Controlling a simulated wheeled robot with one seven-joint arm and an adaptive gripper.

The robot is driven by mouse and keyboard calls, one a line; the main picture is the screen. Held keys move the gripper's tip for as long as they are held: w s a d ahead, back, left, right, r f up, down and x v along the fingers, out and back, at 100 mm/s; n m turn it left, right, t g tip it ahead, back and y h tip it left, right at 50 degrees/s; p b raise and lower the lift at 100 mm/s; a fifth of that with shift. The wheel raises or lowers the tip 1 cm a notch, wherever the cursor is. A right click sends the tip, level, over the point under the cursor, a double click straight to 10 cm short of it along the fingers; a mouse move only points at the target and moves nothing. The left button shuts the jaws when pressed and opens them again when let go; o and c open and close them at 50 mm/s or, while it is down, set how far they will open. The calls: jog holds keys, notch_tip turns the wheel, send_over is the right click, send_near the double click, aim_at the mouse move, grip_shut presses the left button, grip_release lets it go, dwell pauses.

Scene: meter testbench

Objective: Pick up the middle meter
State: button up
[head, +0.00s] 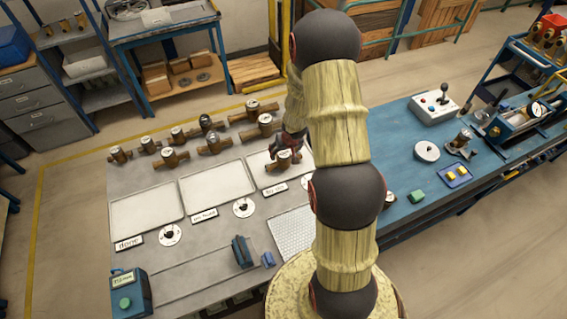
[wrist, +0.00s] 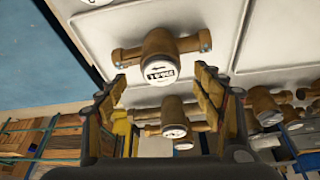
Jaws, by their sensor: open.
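Several brass meters with round white dials stand on the grey bench (head: 190,255). One meter (head: 284,162) sits on the rightmost white tray (head: 266,178), under my gripper (head: 289,143). In the wrist view a meter (wrist: 160,60) with a dial facing me lies just beyond my open fingertips (wrist: 160,82), on a white tray. The fingers stand apart on either side of it, with nothing held. Another meter (wrist: 174,118) shows behind, between the fingers. Other meters (head: 214,144) stand in loose rows behind the trays. I cannot tell which one counts as the middle meter.
Two empty white trays, the left tray (head: 147,208) with a "done" label and the centre tray (head: 218,186), lie to the left. A blue bench (head: 400,165) with a joystick box (head: 433,108) stands at the right. My arm hides part of the bench.

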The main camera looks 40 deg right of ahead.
aim_at(284, 153)
jog(key=b+x, duration=0.1)
jog(key=x, duration=0.3)
jog(key=shift+a+b, duration=0.1)
jog(key=shift+b, duration=0.2)
jog(key=shift+s, duration=0.1)
jog(key=shift+c, duration=0.7)
jog(key=c, duration=1.5)
jog(key=shift+r, duration=0.1)
grip_shut()
